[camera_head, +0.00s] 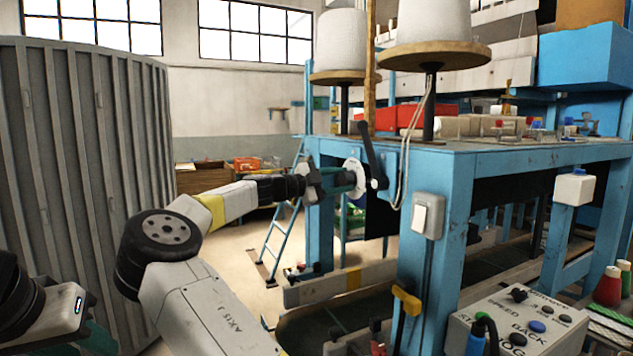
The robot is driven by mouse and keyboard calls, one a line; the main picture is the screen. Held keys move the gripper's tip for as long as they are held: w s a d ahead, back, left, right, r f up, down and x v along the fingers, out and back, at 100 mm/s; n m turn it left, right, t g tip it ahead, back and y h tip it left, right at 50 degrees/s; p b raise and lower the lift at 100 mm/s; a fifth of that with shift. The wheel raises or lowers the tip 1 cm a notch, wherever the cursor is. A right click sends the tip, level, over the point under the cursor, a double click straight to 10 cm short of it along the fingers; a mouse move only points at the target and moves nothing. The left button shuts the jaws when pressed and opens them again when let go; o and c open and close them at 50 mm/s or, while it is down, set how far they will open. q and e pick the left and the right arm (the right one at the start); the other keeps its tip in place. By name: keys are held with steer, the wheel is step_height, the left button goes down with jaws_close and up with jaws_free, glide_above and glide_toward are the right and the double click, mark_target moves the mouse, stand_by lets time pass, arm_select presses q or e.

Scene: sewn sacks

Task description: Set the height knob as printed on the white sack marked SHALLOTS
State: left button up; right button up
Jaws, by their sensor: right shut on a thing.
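My right gripper (346,181) reaches in from the lower middle to the blue machine frame. Its fingers are shut at the pale round dial (356,168) on the frame's near left end, around what appears to be the height knob; the fingers hide most of the knob. The dial's markings are too small to read. A black crank lever (370,150) rises beside the dial, its hub just right of the fingers. No white sack marked SHALLOTS can be made out.
A blue machine table (470,155) fills the right, with large thread cones (342,40) above. A switch box (428,215) is on its near leg. A control box (515,320) stands at lower right. A grey ribbed container (85,150) stands left. Floor shows between.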

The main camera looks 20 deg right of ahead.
steer(key=shift+f, duration=0.1)
stand_by(0.4)
steer(key=o, duration=1.4)
steer(key=shift+c, duration=0.2)
